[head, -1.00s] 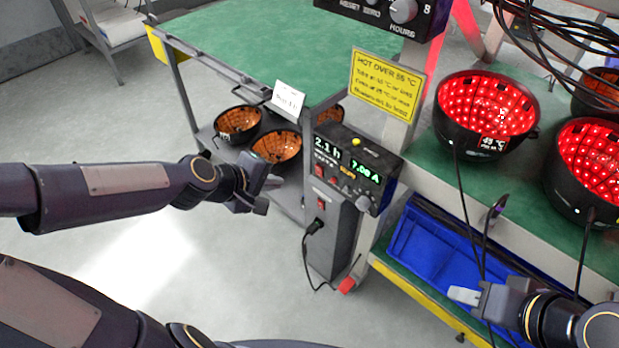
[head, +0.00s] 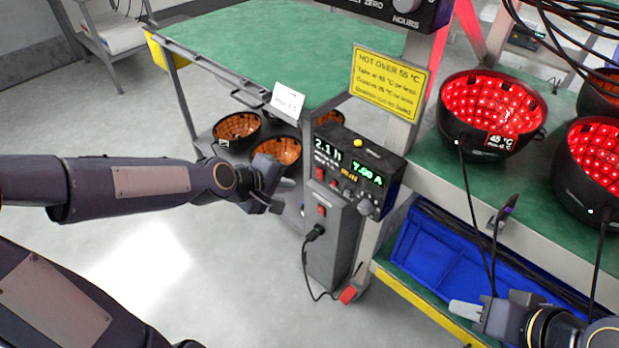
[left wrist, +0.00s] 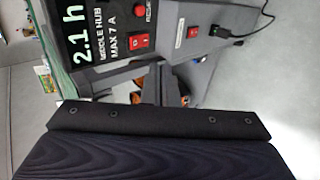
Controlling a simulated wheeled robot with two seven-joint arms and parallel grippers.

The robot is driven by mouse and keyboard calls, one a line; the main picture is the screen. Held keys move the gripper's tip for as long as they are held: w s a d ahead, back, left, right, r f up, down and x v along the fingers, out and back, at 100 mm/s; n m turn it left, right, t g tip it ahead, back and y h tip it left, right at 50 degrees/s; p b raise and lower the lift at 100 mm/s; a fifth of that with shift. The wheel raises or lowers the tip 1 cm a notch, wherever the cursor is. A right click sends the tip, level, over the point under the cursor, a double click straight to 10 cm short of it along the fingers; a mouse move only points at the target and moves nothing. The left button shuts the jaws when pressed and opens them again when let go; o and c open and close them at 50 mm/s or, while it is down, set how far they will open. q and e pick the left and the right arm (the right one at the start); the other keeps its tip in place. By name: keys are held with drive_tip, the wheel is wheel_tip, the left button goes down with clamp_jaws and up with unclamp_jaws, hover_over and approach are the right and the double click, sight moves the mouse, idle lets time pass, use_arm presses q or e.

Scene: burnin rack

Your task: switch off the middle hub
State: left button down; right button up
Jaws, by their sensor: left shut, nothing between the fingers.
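The middle hub (head: 350,172) is a black box on the rack post, its display lit with 2.1 h and 7.00 A. In the left wrist view its panel (left wrist: 108,25) reads "MIDDLE HUB MAX 7 A", with a red rocker switch (left wrist: 139,42) beside the text. A second red switch (left wrist: 193,32) sits on the grey housing below the hub. My left gripper (head: 276,194) is shut and empty, a short way left of the hub and apart from it. My right gripper (head: 466,312) is low at the right, in front of the blue bin; its jaw state is unclear.
A plugged black cable (head: 314,234) hangs from the grey housing. Red-lit bowls (head: 492,112) stand on the green shelf at right, with cables hanging down. A yellow warning sign (head: 389,82) is above the hub. A blue bin (head: 432,255) lies on the lower shelf.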

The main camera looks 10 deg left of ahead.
sight(319, 176)
use_arm(q)
drive_tip(key=shift+w+d+f, duration=0.5)
drive_tip(key=shift+w+d, duration=0.2)
drive_tip(key=shift+w, duration=0.4)
drive_tip(key=shift+w+d+f, duration=0.5)
drive_tip(key=shift+w+d, duration=0.25)
drive_tip(key=shift+w, duration=0.35)
drive_tip(key=shift+w+d+f, duration=0.5)
drive_tip(key=shift+w+d, duration=0.2)
drive_tip(key=shift+w, duration=0.4)
